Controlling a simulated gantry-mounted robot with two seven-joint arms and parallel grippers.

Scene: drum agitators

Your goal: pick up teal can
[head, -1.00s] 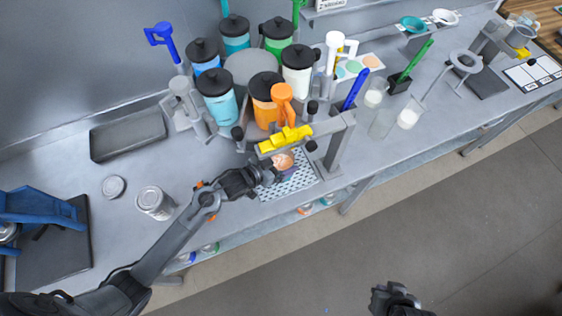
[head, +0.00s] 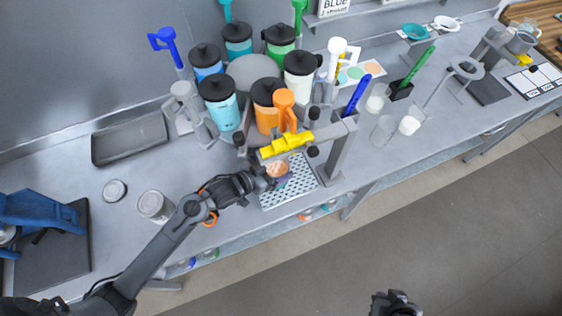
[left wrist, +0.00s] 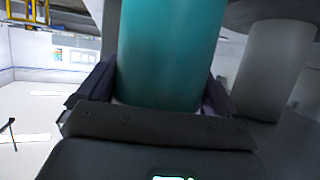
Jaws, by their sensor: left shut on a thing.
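The teal can (left wrist: 168,55) stands between the fingers of my left gripper (left wrist: 160,100) in the left wrist view, its smooth teal side filling the gap. In the head view my left gripper (head: 266,178) is shut on a small round can with an orange-looking top (head: 278,170), at the perforated tray (head: 290,192) under the yellow-topped dispenser head. The can's lower part is largely hidden there. My right gripper (head: 395,303) shows dark at the bottom edge, away from the bench; its fingers are unclear.
The drum dispenser carries several black-lidded canisters, including a light blue one (head: 220,102) and an orange one (head: 266,104). The yellow bar (head: 287,144) and grey post (head: 338,158) are close to my left gripper. A metal can (head: 154,206) stands left on the bench. An empty tray (head: 130,138) lies behind.

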